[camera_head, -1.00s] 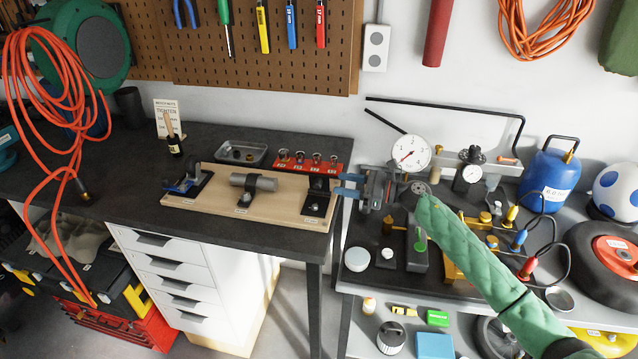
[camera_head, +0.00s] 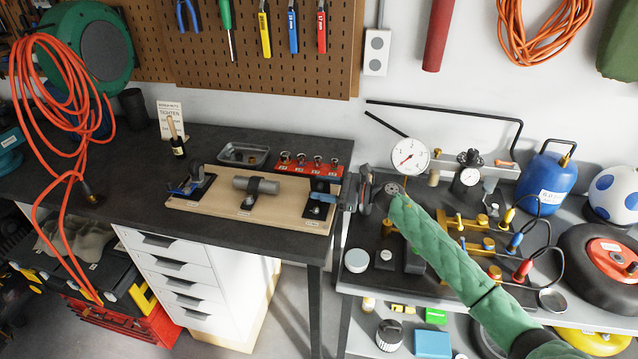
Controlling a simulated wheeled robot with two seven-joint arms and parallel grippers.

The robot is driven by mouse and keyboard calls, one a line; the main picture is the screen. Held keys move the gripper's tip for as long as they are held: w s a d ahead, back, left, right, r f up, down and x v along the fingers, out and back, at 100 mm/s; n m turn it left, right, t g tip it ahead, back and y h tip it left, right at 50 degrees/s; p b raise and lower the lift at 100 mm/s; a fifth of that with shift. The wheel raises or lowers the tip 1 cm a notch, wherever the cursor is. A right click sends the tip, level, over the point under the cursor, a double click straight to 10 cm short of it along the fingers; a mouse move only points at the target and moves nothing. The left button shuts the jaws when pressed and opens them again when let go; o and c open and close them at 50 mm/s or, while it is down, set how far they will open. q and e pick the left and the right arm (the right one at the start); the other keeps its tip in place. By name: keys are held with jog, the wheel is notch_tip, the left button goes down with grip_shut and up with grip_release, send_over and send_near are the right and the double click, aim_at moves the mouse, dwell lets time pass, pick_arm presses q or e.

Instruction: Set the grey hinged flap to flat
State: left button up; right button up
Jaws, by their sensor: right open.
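A wooden board (camera_head: 232,212) lies near the front edge of the dark bench. At its right end is a hinge fixture with a dark flap (camera_head: 320,185) standing up from a black base plate (camera_head: 316,211). My right gripper (camera_head: 323,197) comes in from the right, with blue fingertips in front of the flap. It is open, and its fingers partly cover the flap. I cannot tell if they touch it. My left gripper is not in view.
The board also carries a toggle clamp (camera_head: 190,187) and a strapped grey cylinder (camera_head: 256,184). Behind it are a metal tray (camera_head: 243,155) and a red socket rack (camera_head: 308,166). A dial gauge (camera_head: 410,156) stands on the cluttered right bench.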

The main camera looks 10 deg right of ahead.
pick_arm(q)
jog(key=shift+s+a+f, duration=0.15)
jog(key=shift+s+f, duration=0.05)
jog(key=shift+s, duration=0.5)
pick_arm(e)
jog(key=shift+w+a, duration=0.2)
jog(key=shift+a, duration=0.35)
grip_shut()
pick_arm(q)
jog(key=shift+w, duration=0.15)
